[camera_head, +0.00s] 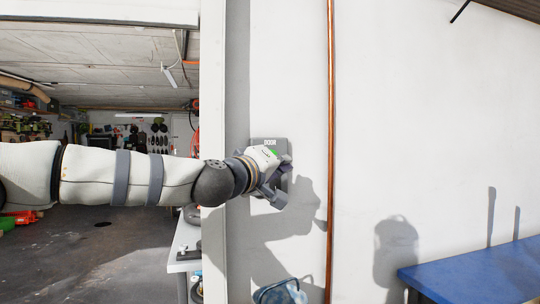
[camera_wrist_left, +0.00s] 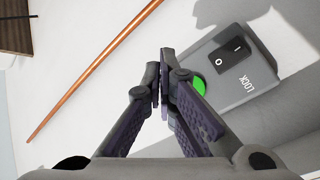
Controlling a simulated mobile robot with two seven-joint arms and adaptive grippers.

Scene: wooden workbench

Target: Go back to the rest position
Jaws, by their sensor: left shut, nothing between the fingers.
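My left arm reaches in from the left in the head view. Its gripper (camera_head: 277,187) is in front of a grey wall panel (camera_head: 268,142) marked DOOR and hides most of it. In the left wrist view, the gripper (camera_wrist_left: 164,62) is shut and empty, with its fingertips together. The panel (camera_wrist_left: 262,72) there carries a black rocker switch (camera_wrist_left: 231,55), the word LOCK and a green button (camera_wrist_left: 199,86). The fingers are just beside the green button and partly cover it. I cannot tell if they touch the panel. My right gripper is out of view.
A copper pipe (camera_head: 330,150) runs up the white wall right of the panel. A blue bench top (camera_head: 478,272) is at the lower right. A blue container (camera_head: 280,292) is below. Left of the wall edge, a doorway opens onto a garage with a white table (camera_head: 184,246).

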